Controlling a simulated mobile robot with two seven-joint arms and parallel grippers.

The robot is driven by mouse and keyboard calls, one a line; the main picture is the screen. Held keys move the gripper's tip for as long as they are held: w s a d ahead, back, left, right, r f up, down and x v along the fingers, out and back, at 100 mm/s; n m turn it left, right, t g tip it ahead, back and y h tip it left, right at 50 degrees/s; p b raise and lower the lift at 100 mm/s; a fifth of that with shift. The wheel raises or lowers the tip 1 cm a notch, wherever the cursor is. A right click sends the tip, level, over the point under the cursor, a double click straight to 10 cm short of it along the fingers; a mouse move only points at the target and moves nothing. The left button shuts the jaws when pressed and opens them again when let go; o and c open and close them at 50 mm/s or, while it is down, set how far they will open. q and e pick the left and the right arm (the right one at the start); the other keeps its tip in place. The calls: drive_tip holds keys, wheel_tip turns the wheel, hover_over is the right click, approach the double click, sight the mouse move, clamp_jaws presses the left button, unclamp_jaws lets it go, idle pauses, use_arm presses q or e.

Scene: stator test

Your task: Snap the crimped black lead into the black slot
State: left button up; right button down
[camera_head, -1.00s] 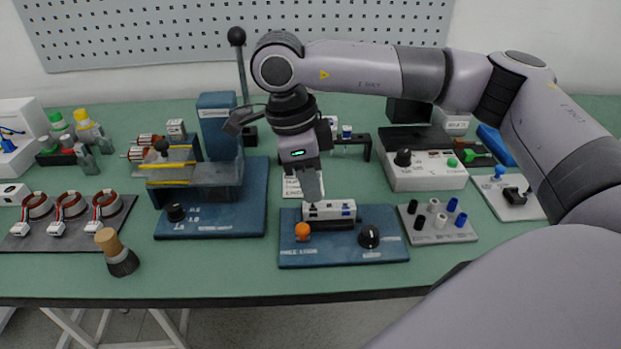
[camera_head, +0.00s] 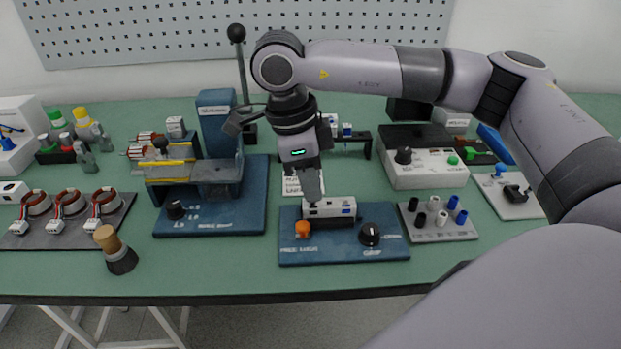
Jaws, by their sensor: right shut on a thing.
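The block sits in a dark holder on a blue fixture plate (camera_head: 290,250). The fingertips are at the block's upper left, at or just above its top; I cannot tell whether they touch it. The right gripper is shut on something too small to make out. I cannot pick out the crimped black lead or tell which slot is the black one. My left gripper is not in view.
The fixture carries an orange knob (camera_head: 303,229) and a black knob (camera_head: 369,235). A blue lever press (camera_head: 216,130) stands to the left, and a tray of black, white and blue pegs (camera_head: 437,233) to the right. A wooden-handled brush (camera_head: 116,250) stands at front left.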

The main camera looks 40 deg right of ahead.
drive_tip(key=c, duration=1)
unclamp_jaws()
drive_tip(key=shift+w+a+r, duration=0.1)
drive_tip(key=shift+r, duration=0.35)
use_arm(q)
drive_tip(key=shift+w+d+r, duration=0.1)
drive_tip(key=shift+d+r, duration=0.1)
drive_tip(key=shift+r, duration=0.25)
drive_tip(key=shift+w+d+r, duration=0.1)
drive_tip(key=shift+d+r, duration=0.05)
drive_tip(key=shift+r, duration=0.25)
use_arm(e)
wheel_tip(320, 180, up, 6)
drive_tip(key=a, duration=0.1)
drive_tip(key=shift+w, duration=0.3)
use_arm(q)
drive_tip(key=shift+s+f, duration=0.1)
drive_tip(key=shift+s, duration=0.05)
use_arm(e)
drive_tip(key=shift+s, duration=0.1)
